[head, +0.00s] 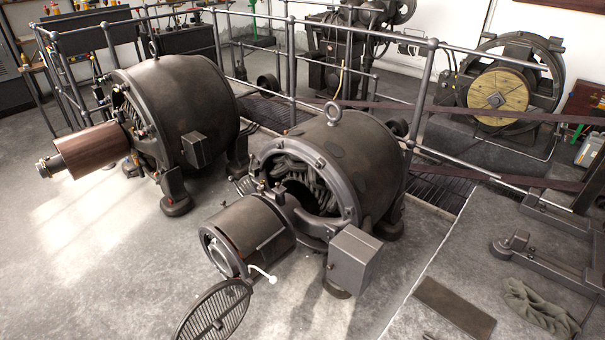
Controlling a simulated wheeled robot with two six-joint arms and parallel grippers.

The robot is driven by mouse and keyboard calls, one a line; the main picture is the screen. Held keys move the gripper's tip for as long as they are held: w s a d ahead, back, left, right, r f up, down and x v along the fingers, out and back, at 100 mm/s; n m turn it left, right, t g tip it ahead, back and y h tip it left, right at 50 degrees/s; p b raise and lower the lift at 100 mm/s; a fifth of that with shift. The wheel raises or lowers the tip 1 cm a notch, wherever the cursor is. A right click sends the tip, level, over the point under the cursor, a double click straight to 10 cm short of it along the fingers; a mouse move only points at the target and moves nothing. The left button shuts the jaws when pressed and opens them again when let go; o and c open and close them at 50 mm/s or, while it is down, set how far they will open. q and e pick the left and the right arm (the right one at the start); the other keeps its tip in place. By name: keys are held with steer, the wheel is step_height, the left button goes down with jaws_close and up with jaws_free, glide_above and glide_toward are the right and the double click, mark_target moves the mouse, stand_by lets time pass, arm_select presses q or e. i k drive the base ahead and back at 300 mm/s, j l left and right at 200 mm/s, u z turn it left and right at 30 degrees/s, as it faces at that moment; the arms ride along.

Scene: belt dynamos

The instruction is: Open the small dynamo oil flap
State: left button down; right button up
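Two dark dynamos stand on the floor in the head view. The nearer dynamo (365,165) has a lifting ring on top, a grey side box (354,260) and a drum-like front end (250,228). A round slotted cover (216,312) hangs out from that front end, beside a small white handle (263,274). The other dynamo (187,95) is farther left, with a brown cylinder (92,150) at its front and a small side box (194,149). I cannot make out an oil flap on either, nor tell which dynamo is the small one. Neither of my grippers shows.
Metal railings (292,70) run behind the dynamos. A belt (480,111) crosses to a large wheel (498,97) at the back right. A dark mat (455,308) and a crumpled cloth (540,308) lie at the lower right. The floor at the lower left is clear.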

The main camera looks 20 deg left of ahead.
mark_target(279, 189)
steer(key=u, duration=0.9)
steer(key=k+j+z, duration=0.15)
steer(key=k+j, duration=0.2)
steer(key=i+j+u, duration=0.3)
steer(key=j, duration=0.25)
steer(key=i+j+u, duration=0.15)
steer(key=j+u, duration=0.2)
steer(key=j, duration=0.15)
steer(key=i+j+u, duration=0.3)
steer(key=j, duration=0.15)
steer(key=i+j, duration=0.3)
steer(key=i, duration=0.2)
steer(key=i+j, duration=0.25)
steer(key=i, duration=0.3)
steer(key=i+j, duration=0.3)
steer(key=i, duration=0.2)
steer(key=i+l+z, duration=0.1)
steer(key=i+z, duration=0.2)
steer(key=z, duration=0.15)
steer(key=i+z, duration=0.25)
steer(key=z, duration=0.25)
steer(key=i+j+z, duration=0.1)
steer(key=i+z, duration=0.2)
steer(key=z, duration=0.15)
steer(key=i+j+z, duration=0.2)
steer(key=z, duration=0.25)
